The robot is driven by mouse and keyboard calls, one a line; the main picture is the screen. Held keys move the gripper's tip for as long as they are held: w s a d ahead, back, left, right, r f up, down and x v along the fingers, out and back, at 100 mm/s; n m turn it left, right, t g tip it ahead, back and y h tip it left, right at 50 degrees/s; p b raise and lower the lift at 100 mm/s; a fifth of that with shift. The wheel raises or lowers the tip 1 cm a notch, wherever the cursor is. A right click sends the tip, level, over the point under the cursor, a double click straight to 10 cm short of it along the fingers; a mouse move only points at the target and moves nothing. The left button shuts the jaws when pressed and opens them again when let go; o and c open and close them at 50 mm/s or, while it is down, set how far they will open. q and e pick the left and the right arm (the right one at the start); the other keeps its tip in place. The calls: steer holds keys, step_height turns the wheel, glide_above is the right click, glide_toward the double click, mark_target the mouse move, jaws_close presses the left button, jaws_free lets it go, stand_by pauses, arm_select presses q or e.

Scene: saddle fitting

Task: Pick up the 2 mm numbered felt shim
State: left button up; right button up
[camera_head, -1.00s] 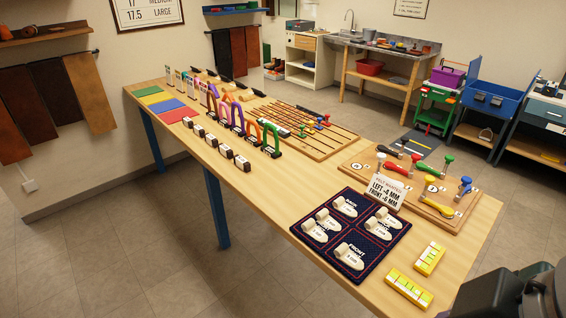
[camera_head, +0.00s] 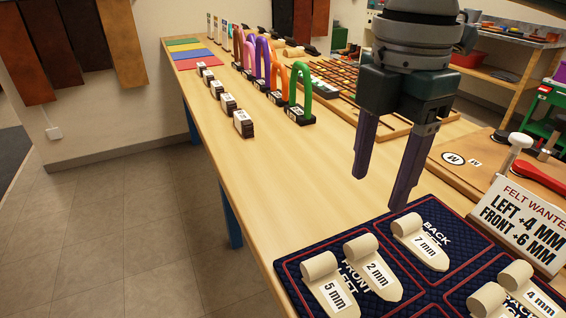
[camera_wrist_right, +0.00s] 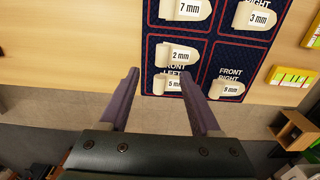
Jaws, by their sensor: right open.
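The 2 mm felt shim (camera_head: 374,269) is a cream tag with a rolled end, lying on the navy quilted mat (camera_head: 446,208) in the front left cell, between the 5 mm shim (camera_head: 328,284) and the 7 mm shim (camera_head: 420,241). It also shows in the right wrist view (camera_wrist_right: 177,55), just above the 5 mm shim (camera_wrist_right: 168,83). My right gripper (camera_head: 378,192) is open and empty, pointing down above the table near the mat's far left edge. In the right wrist view its fingers (camera_wrist_right: 160,75) appear either side of the 5 mm shim. My left gripper is out of view.
A card reading left +4 mm, front +6 mm (camera_head: 521,222) stands beside the mat. More shims, including a 4 mm one (camera_head: 527,287), lie to the right. Coloured arches (camera_head: 299,95) and labelled blocks (camera_head: 243,123) stand farther back. The tabletop left of the mat is clear.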

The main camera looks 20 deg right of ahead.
mark_target(363, 242)
steer(key=f, duration=0.4)
steer(key=shift+s+a, duration=0.25)
step_height(363, 242, down, 6)
steer(key=shift+r+b, duration=0.1)
steer(key=shift+b, duration=0.4)
steer(key=shift+c, duration=0.2)
jaws_close()
